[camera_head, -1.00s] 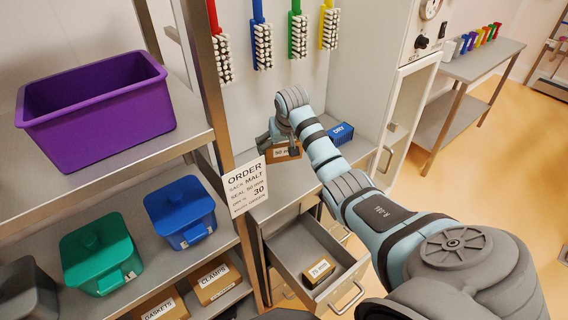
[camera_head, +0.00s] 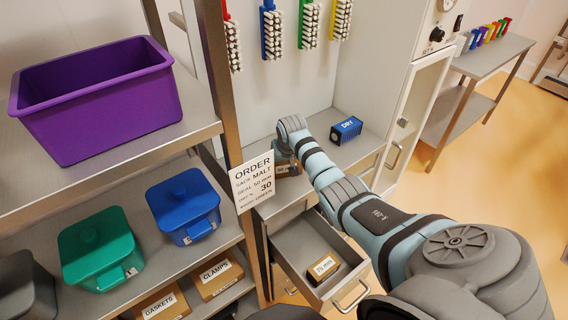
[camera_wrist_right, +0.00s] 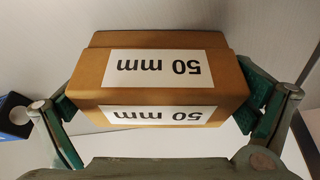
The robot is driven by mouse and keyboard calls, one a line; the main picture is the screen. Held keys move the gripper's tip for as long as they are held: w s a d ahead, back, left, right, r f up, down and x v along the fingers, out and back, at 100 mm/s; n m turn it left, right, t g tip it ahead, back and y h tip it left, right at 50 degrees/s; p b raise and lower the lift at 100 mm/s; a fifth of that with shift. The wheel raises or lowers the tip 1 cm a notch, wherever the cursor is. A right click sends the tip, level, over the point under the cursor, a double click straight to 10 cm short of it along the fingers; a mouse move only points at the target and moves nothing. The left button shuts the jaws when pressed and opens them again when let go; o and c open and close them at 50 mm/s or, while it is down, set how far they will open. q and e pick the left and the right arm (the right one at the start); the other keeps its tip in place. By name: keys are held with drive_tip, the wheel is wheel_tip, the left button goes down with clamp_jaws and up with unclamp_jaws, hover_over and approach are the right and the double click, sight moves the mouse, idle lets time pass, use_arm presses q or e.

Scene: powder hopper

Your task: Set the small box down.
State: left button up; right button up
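The small cardboard box marked 50 mm (camera_wrist_right: 160,92) fills the middle of the right wrist view, its label upside down there. The green pads of my right gripper (camera_wrist_right: 157,104) press against its two ends, so the gripper is shut on it. In the head view the small box (camera_head: 288,169) is low over the back of the grey counter (camera_head: 330,158), partly hidden behind my arm and the order card. I cannot tell whether its underside touches the counter. My left gripper is not in view.
A blue DRY box (camera_head: 346,130) stands on the counter to the right. Below, an open drawer (camera_head: 292,262) holds another small box (camera_head: 322,268). The order card (camera_head: 252,182) hangs at the left. Brushes (camera_head: 272,34) hang on the back wall. A shelf with a purple bin (camera_head: 100,110) is left.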

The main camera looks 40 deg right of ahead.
drive_tip(key=shift+s+r, duration=0.2)
drive_tip(key=shift+r, duration=0.3)
drive_tip(key=p+v, duration=0.3)
drive_tip(key=v, duration=0.8)
drive_tip(key=shift+s+r, duration=0.2)
drive_tip(key=shift+r, duration=0.05)
